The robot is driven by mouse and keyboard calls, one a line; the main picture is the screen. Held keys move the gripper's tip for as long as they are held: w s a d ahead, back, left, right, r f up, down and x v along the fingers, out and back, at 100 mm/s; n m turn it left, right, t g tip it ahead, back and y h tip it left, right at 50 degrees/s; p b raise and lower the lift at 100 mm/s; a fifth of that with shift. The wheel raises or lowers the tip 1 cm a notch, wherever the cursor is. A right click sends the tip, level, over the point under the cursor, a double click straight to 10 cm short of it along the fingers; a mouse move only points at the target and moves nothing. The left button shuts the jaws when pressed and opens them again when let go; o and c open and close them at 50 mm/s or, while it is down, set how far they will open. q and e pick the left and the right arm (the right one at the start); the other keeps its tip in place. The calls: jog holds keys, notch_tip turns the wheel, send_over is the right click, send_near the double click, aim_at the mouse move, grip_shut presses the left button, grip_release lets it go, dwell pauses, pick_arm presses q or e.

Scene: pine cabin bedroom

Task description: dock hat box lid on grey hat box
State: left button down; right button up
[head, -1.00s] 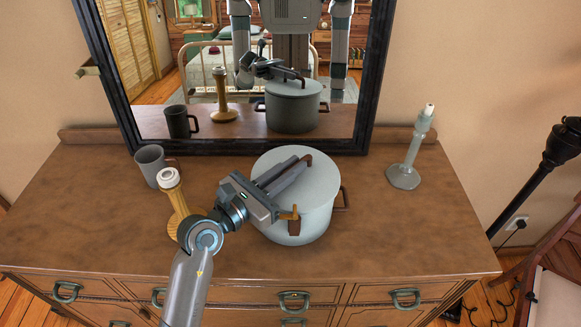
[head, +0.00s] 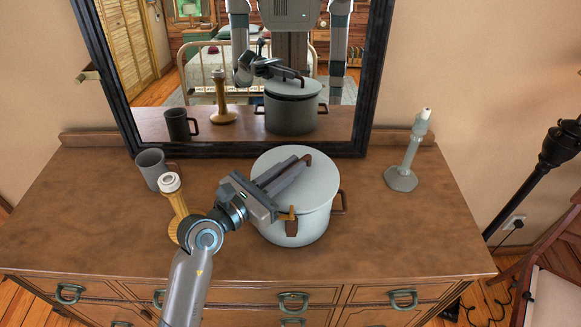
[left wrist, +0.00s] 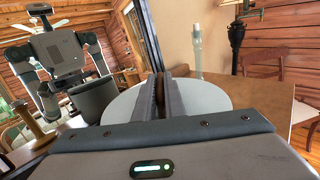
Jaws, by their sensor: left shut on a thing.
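The pale grey-green hat box lid (head: 322,178) lies over the grey hat box (head: 312,230), nearly in line with it. In the mirror, a thin dark line shows beneath the lid's rim, so it looks slightly raised; I cannot tell whether they touch. My left gripper (head: 300,164) is shut on the lid's brown handle, which shows between the fingers in the left wrist view (left wrist: 162,98). A tan tab on the lid's front edge is above a brown handle on the box. The gripper hides part of the lid. My right gripper is not in view.
A wooden candlestick (head: 177,205) stands close beside my left arm, with a grey mug (head: 150,168) behind it. A grey-green candlestick (head: 402,178) stands at right. The mirror (head: 368,80) rises behind the box. The dresser top (head: 410,235) is clear at front right.

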pick_arm(q)
jog(key=shift+r, duration=0.1)
dwell(0.3)
jog(key=shift+s+a, duration=0.1)
jog(key=shift+a, duration=0.05)
jog(key=shift+s+a, duration=0.15)
dwell(0.5)
jog(key=shift+f+b, duration=0.35)
jog(key=shift+f, duration=0.4)
dwell(0.5)
jog(key=shift+s+f+b, duration=0.2)
jog(key=shift+f+b, duration=0.1)
jog(key=shift+f, duration=0.45)
jog(key=c, duration=2.1)
grip_release()
jog(key=shift+w+r, duration=0.1)
jog(key=shift+w, duration=0.1)
jog(key=shift+s+r, duration=0.1)
